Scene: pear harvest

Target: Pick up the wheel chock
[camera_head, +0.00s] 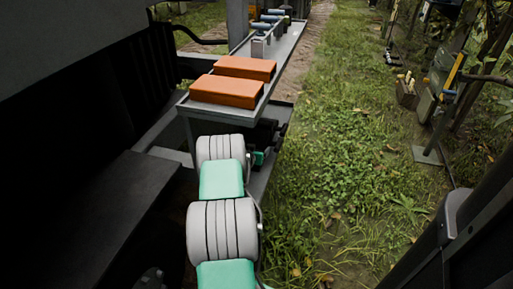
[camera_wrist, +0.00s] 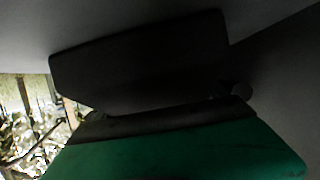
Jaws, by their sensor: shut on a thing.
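In the wrist view a dark, broad block (camera_wrist: 140,65) fills the middle, close to the camera; I take it to be the wheel chock, though deep shadow hides its detail. A green surface lies along the bottom of that view, with a dark band between it and the block. In the head view my gripper (camera_head: 262,156) is partly hidden behind my grey and mint arm, low beside the metal bench and under its near end. It is shut on the dark block. The fingertips cannot be made out in the shadow.
Two orange boxes (camera_head: 228,90) lie on the near end of the long metal bench (camera_head: 283,50), with blue-topped tools further along. Grass (camera_head: 345,150) is open to the right. A wooden crate (camera_head: 406,93) and a post on a base plate (camera_head: 428,155) stand at the far right.

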